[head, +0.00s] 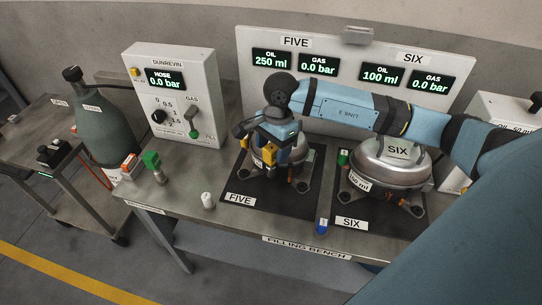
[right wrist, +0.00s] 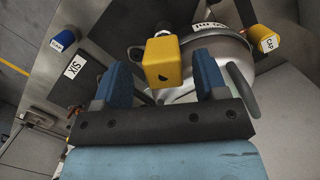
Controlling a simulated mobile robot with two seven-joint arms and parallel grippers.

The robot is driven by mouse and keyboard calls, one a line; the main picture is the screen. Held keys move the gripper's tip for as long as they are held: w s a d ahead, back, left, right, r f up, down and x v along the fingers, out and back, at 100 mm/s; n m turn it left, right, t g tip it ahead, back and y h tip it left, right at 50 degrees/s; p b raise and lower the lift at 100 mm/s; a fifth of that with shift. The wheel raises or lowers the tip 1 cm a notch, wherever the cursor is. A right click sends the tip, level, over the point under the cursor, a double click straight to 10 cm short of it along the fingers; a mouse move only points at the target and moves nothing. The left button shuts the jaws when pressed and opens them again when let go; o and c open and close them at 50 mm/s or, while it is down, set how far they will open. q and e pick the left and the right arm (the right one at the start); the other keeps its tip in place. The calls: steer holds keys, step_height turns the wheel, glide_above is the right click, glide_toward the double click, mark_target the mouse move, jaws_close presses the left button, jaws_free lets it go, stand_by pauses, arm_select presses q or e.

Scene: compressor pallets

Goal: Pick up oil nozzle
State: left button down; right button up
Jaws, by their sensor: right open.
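The oil nozzle is a yellow block with a dark drop mark (right wrist: 163,62). In the right wrist view it lies between the two blue fingertips of my right gripper (right wrist: 164,78), with gaps on both sides. In the head view my right gripper (head: 274,152) points down over the silver compressor on the mat labelled FIVE (head: 240,199), and a yellow part (head: 269,153) shows at its fingers. The right gripper is open. The gripper hides much of that compressor. My left gripper is not in view.
A second silver compressor (head: 388,155) stands on mat SIX to the right, under my arm. A blue cap (head: 321,226) is at the bench's front edge. A white cylinder (head: 208,200) and a green-topped fitting (head: 152,162) stand left. Display panels and a hose box (head: 172,95) stand behind.

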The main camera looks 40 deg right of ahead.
steer(key=f, duration=0.3)
steer(key=shift+w+a+f, duration=0.1)
steer(key=shift+a+f, duration=0.1)
steer(key=shift+a, duration=0.1)
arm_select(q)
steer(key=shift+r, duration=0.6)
arm_select(e)
steer(key=shift+c, duration=0.2)
steer(key=c, duration=1.1)
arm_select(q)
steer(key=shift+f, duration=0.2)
arm_select(e)
steer(key=shift+r, duration=0.2)
